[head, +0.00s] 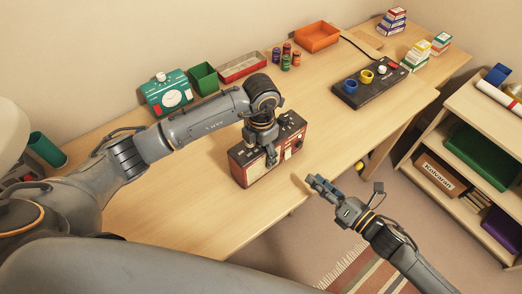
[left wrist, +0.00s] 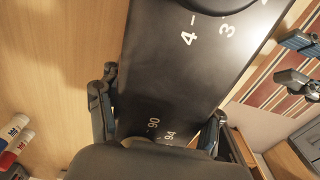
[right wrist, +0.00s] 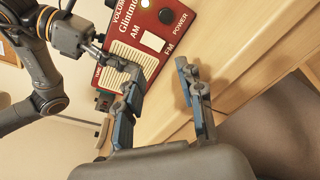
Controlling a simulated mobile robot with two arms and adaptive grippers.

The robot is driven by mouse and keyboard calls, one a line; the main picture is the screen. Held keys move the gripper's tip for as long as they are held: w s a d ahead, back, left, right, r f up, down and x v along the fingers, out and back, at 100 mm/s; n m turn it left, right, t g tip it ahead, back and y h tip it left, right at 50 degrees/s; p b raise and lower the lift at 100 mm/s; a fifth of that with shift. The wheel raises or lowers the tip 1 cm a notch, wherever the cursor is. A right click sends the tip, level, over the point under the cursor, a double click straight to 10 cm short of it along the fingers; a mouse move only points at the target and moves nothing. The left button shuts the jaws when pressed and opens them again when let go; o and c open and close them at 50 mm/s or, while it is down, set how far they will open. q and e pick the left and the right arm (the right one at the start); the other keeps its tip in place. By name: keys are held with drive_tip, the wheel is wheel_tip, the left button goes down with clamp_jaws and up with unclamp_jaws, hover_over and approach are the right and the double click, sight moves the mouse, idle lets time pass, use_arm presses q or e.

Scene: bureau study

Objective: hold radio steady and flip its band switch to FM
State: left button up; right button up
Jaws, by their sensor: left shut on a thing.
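The red radio (head: 246,172) stands near the front edge of the desk, its dark top bearing dial numbers in the left wrist view (left wrist: 170,75). My left gripper (head: 265,150) reaches down from above and is shut on the radio, one finger on each side of its body. In the right wrist view the radio's red front (right wrist: 110,25) shows the AM and FM labels, with a pale square switch (right wrist: 152,41) between them. Which way it is set I cannot tell. My right gripper (right wrist: 162,90) is open and empty, in front of the radio and apart from it.
A green device (head: 168,93), a green box (head: 204,78) and a red tray (head: 242,66) line the desk's back. A black panel with rings (head: 368,85) lies to the right. A shelf unit (head: 465,160) stands at far right. Bare desk lies left of the radio.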

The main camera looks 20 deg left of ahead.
drive_tip(key=shift+s+d, duration=0.1)
drive_tip(key=c, duration=0.6)
drive_tip(key=shift+s+d+m, duration=0.15)
drive_tip(key=shift+d+m, duration=0.15)
drive_tip(key=shift+m, duration=0.4)
clamp_jaws()
drive_tip(key=d+m, duration=0.1)
drive_tip(key=m, duration=0.1)
drive_tip(key=s+d+m, duration=0.1)
drive_tip(key=m, duration=0.2)
drive_tip(key=s+d+m, duration=0.1)
drive_tip(key=m, duration=0.2)
drive_tip(key=shift+s+d+r, duration=0.15)
drive_tip(key=shift+d+r, duration=0.05)
drive_tip(key=shift+r, duration=0.05)
